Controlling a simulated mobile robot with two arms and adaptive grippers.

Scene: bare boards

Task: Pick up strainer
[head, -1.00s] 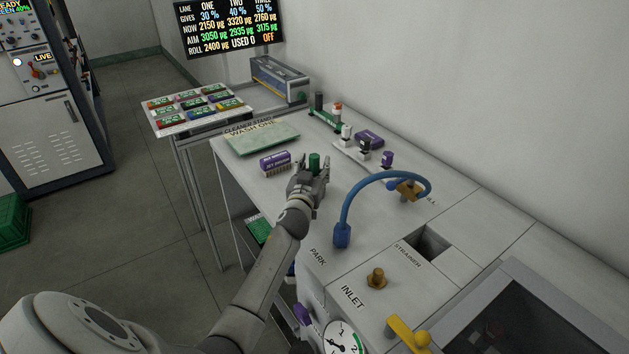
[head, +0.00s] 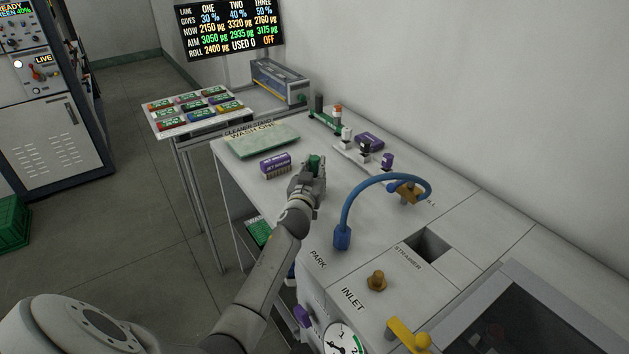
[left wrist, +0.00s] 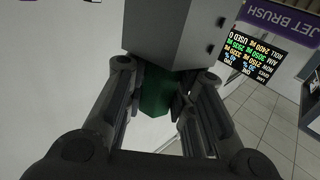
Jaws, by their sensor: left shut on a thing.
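In the left wrist view the two dark fingers (left wrist: 158,105) close on either side of the green part (left wrist: 156,92). A grey block with small dark holes (left wrist: 172,30) adjoins the green part in that view; I cannot tell whether it has left the bench. A dark square opening (head: 428,245) labelled STRAINER is empty at the right. My right gripper is not in view.
The purple jet brush block (head: 276,163) is close left of my gripper. A blue hose (head: 366,190) arches to the right. A pale green wash plate (head: 262,140) lies farther back.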

